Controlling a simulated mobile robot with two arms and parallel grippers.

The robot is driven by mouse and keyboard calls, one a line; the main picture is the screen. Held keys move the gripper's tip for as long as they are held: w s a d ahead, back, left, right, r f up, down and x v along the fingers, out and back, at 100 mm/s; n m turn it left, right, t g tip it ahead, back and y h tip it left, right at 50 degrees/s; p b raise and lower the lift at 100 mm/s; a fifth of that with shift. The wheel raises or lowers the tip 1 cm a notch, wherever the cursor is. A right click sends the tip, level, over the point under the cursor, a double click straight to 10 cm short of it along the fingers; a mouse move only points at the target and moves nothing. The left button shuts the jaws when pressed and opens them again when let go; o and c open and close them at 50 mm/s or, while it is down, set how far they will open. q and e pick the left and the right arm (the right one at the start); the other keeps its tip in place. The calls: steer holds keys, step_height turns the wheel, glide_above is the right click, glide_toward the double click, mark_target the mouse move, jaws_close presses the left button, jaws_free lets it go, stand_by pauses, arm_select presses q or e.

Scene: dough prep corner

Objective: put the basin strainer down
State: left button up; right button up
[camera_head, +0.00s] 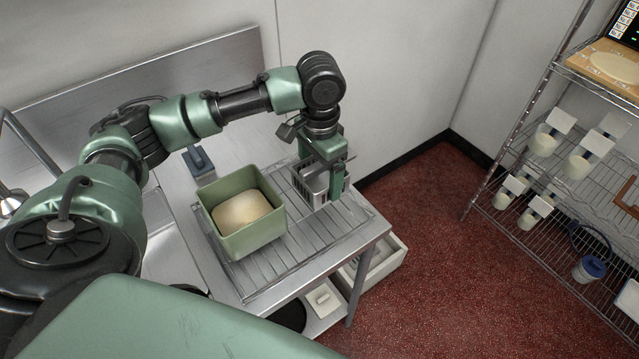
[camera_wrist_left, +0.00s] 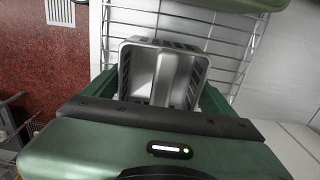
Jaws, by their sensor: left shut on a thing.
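The basin strainer (camera_head: 314,183) is a small grey metal basket with slotted walls. It is over the right part of the ridged drainboard (camera_head: 320,229). My left gripper (camera_head: 325,186) points down and is shut on the strainer, hiding part of it. In the left wrist view the strainer (camera_wrist_left: 160,72) sits between the green fingers, its open top facing the camera. I cannot tell whether its base touches the drainboard. My right gripper is not in view.
A green tub (camera_head: 250,243) with dough (camera_head: 241,210) stands left of the strainer on the drainboard. The drainboard's front right is clear. A blue-grey handled tool (camera_head: 199,160) is behind the tub. A wire shelf (camera_head: 512,130) stands at the right across red floor.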

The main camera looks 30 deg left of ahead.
mark_target(320, 187)
arm_select(q)
steer(key=shift+f, duration=2.25)
steer(key=shift+p, duration=0.3)
steer(key=o, duration=1.7)
steer(key=shift+f, duration=0.1)
steer(key=shift+c, duration=0.2)
steer(key=shift+o, duration=0.7)
